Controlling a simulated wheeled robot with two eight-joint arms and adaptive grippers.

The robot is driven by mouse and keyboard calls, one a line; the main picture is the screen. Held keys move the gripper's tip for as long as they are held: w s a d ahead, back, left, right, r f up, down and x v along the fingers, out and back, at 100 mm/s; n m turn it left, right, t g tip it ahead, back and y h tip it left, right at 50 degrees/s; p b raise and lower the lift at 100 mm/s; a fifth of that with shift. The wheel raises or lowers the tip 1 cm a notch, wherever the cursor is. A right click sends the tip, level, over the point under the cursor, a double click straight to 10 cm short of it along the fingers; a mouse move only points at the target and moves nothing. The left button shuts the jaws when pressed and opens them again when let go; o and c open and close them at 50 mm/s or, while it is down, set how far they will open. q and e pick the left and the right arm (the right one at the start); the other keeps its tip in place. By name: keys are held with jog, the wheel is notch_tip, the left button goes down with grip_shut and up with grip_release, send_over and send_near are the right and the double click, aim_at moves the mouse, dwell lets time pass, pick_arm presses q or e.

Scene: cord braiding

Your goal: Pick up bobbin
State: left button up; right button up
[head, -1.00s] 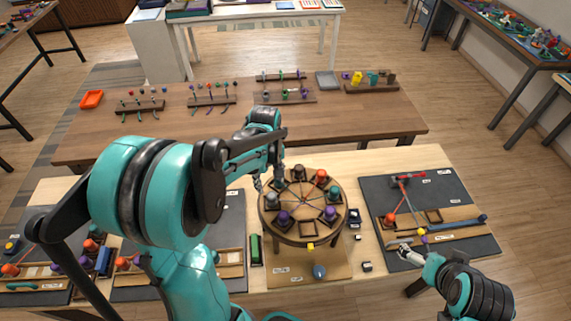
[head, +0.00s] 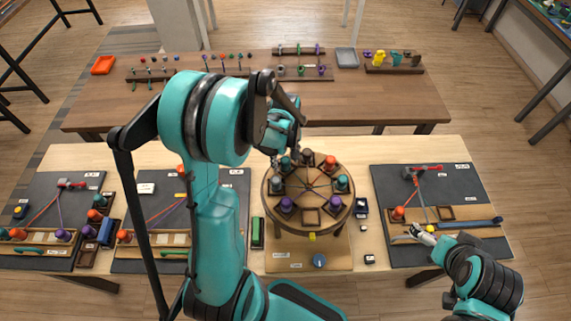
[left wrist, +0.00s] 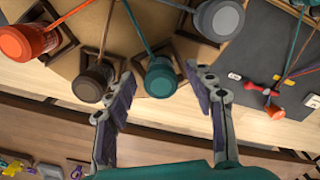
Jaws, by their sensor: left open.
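The round braiding stand (head: 309,186) carries several bobbins with cords running to its centre. A teal bobbin (head: 285,165) sits at its back left rim, beside a brown bobbin (head: 307,157). My left gripper (head: 287,153) is over that rim, partly hidden by its own arm. In the left wrist view, its fingers (left wrist: 160,92) are open, with the teal bobbin (left wrist: 160,76) between and just beyond them. The brown bobbin (left wrist: 92,82) is close outside the left finger. My right gripper (head: 422,235) is low by the right board; its jaws are too small to judge.
Grey and orange bobbins (left wrist: 28,41) flank the pair in the wrist view. A dark board (head: 465,190) with cords lies at right. A wooden back table (head: 390,105) holds racks and trays.

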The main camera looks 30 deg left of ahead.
pick_arm(q)
jog(key=shift+s, duration=0.1)
grip_shut()
jog(key=shift+r, duration=0.15)
